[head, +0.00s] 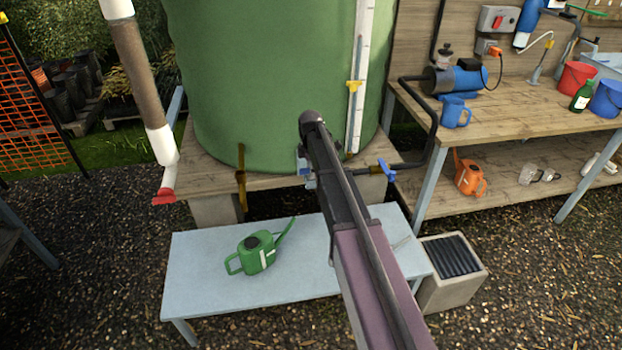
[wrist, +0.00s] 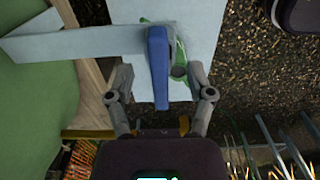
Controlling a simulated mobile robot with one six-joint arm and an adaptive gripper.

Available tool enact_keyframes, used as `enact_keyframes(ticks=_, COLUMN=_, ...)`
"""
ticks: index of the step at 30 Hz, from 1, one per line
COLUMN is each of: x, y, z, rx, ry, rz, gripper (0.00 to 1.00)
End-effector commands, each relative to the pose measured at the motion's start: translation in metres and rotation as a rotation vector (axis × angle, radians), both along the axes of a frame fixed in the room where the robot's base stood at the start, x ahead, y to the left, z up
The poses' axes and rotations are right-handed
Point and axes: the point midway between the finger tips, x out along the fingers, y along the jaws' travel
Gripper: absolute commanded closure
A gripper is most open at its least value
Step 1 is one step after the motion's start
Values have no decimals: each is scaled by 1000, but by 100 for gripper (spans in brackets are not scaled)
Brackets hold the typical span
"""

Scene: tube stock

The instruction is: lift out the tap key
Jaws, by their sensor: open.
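My gripper (wrist: 161,82) is open in the wrist view, one finger on each side of a blue elongated piece (wrist: 159,75). The blue piece has a rounded grey end at the top, where a pale flat strip (wrist: 80,46) from the left meets it. It looks like the handle of the tap key, but I cannot tell for certain. Gaps show between it and both fingers. In the head view, my arm hides most of the gripper; a small blue part (head: 303,160) shows beside the arm, in front of the tank.
The green tank (head: 265,80) stands on a wooden base behind. A pale blue table (head: 200,290) in front bears a green watering can (head: 258,254). A pot of dark tubes (head: 452,285) stands at the table's right. A wooden workbench (head: 520,105) is at the right.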

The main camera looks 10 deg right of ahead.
Motion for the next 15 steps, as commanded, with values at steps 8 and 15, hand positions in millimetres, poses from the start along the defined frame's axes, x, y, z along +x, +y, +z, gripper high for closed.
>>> enact_keyframes(ticks=8, x=0, y=0, z=-16, rx=0, ry=0, rz=0, gripper=31)
enact_keyframes(ticks=15, x=0, y=0, z=-16, rx=0, ry=0, rz=0, gripper=31)
